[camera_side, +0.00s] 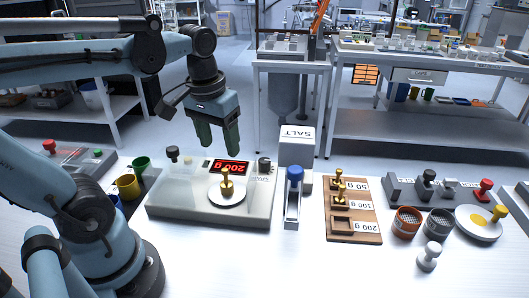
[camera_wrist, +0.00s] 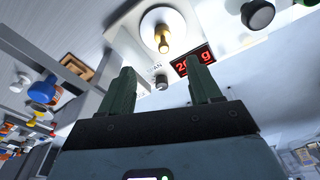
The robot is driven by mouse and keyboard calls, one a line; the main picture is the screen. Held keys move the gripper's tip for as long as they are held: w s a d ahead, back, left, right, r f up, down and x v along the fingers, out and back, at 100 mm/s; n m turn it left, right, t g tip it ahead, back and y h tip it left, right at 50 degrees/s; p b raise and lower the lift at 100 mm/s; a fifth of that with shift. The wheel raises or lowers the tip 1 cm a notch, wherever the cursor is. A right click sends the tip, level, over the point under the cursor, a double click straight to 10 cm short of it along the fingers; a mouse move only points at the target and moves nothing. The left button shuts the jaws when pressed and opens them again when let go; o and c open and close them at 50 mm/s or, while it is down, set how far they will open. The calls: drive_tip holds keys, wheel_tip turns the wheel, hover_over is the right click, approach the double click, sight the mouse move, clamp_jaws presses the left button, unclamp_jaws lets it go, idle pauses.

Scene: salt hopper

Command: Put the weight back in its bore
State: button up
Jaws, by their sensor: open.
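A brass weight (camera_side: 227,183) stands upright on the round white pan (camera_side: 226,197) of the scale (camera_side: 173,206), whose red display reads 200 g. It also shows in the wrist view (camera_wrist: 163,40), beyond my fingertips. The wooden block (camera_side: 368,227) has places labelled 50 g, 100 g and 200 g. Brass weights stand at the 50 g (camera_side: 340,182) and 100 g (camera_side: 339,197) places. The 200 g bore (camera_side: 341,226) looks empty. My gripper (camera_side: 218,150) is open and empty, above and behind the scale, apart from the weight.
A blue-topped lever device (camera_side: 294,190) and the white salt hopper (camera_side: 297,146) stand between the scale and the block. Coloured cups (camera_side: 128,185) are left of the scale. Round containers (camera_side: 407,223) and a yellow-centred dish (camera_side: 478,223) are at the right.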

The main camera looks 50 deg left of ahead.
sight(224, 170)
drive_tip(key=shift+w+a+f, duration=0.15)
drive_tip(key=shift+f, duration=1.55)
drive_tip(key=shift+w+a+f, duration=0.1)
drive_tip(key=shift+w+f, duration=0.05)
drive_tip(key=shift+f, duration=1.5)
drive_tip(key=shift+w+a+f, duration=0.15)
drive_tip(key=shift+w+f, duration=0.05)
drive_tip(key=shift+f, duration=1.1)
drive_tip(key=shift+w+a+f, duration=0.15)
drive_tip(key=shift+f, duration=1.1)
